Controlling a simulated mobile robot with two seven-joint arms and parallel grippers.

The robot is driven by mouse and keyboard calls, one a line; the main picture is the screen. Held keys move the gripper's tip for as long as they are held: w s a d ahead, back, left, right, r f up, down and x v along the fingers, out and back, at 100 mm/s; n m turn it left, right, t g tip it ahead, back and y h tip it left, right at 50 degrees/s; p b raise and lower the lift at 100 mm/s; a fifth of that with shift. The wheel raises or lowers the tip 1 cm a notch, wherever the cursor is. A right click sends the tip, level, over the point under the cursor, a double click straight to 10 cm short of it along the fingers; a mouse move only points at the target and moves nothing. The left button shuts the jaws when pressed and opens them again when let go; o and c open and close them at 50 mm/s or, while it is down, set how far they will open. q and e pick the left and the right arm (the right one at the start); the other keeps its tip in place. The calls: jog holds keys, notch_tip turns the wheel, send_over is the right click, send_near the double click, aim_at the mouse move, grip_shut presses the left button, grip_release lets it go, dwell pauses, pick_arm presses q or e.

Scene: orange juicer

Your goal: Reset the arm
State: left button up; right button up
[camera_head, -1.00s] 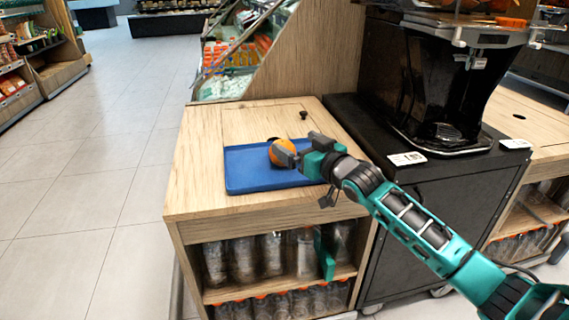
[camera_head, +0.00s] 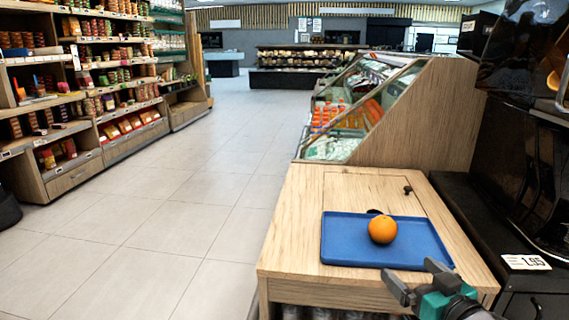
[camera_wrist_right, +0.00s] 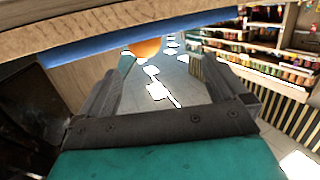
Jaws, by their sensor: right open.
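My right gripper (camera_head: 418,281) is at the bottom right of the head view, in front of the near edge of the blue tray (camera_head: 338,240). Its two dark fingers stand apart with nothing between them. The orange (camera_head: 382,229) rests on the tray, apart from the gripper. In the right wrist view the open fingers (camera_wrist_right: 157,95) show, with part of the orange (camera_wrist_right: 146,47) and the tray's blue edge (camera_wrist_right: 75,50) beyond them. My left gripper is in neither view.
The tray lies on a wooden counter (camera_head: 300,225). The black juicer machine (camera_head: 520,170) stands to the right, with a price card (camera_head: 526,262) by it. A chilled display (camera_head: 345,110) is behind the counter. Open tiled floor (camera_head: 180,200) and shelves (camera_head: 80,80) lie to the left.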

jog(key=s+a+f+g, duration=0.3)
jog(key=s+a+f, duration=0.45)
jog(key=s, duration=0.25)
jog(key=s+a+f+g, duration=0.2)
jog(key=s+a+f, duration=0.5)
jog(key=s+f, duration=0.15)
pick_arm(q)
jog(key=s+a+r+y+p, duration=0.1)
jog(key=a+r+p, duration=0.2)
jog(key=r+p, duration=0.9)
jog(key=p, duration=0.5)
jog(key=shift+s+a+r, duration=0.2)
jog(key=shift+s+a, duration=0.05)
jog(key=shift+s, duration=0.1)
pick_arm(e)
jog(key=s+d+r+h, duration=0.1)
jog(key=d+r, duration=0.3)
jog(key=r, duration=0.9)
jog(key=shift+s, duration=0.2)
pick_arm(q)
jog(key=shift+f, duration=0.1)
pick_arm(e)
jog(key=shift+f, duration=0.15)
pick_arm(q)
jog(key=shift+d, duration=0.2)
pick_arm(e)
jog(key=shift+d, duration=0.1)
